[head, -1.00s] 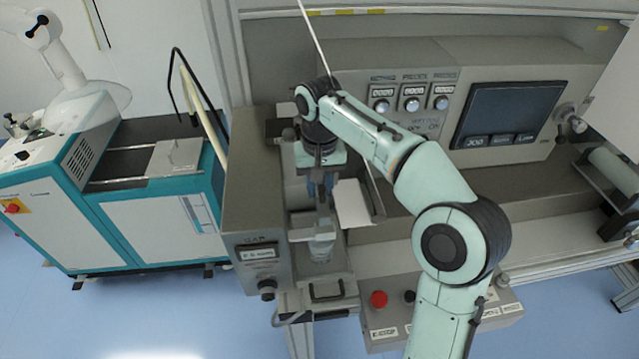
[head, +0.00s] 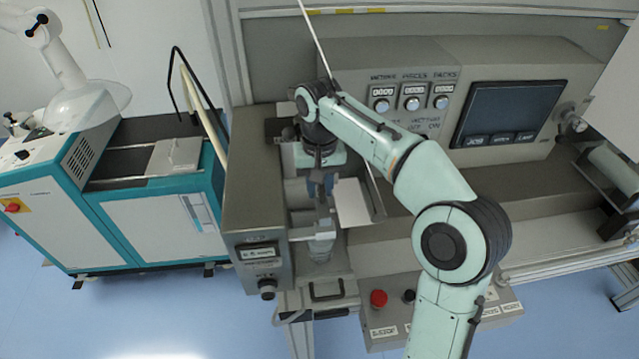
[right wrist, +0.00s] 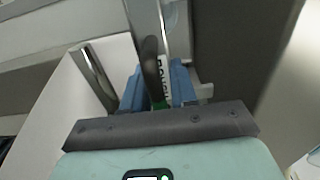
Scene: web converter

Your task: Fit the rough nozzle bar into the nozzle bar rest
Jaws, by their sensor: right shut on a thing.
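My right gripper (head: 319,184) points down inside the grey machine bay at the left end of the converter. In the right wrist view its blue fingers (right wrist: 157,88) are shut on the rough nozzle bar (right wrist: 161,72), a slim piece with a white label reading "ROUGH" and a dark and green part beside it. The bar extends away from the fingers, and its far end runs out of the wrist view. In the head view my arm and gripper hide much of it. I cannot clearly make out the nozzle bar rest, or whether the bar touches it. My left gripper is not in view.
A grey housing (head: 252,205) stands close left of my gripper. A white sheet-like panel (head: 351,204) is close right. A control panel with a dark screen (head: 508,112) is behind my arm. A red button box (head: 378,298) sits in front. A teal-and-white cabinet (head: 150,230) stands at left.

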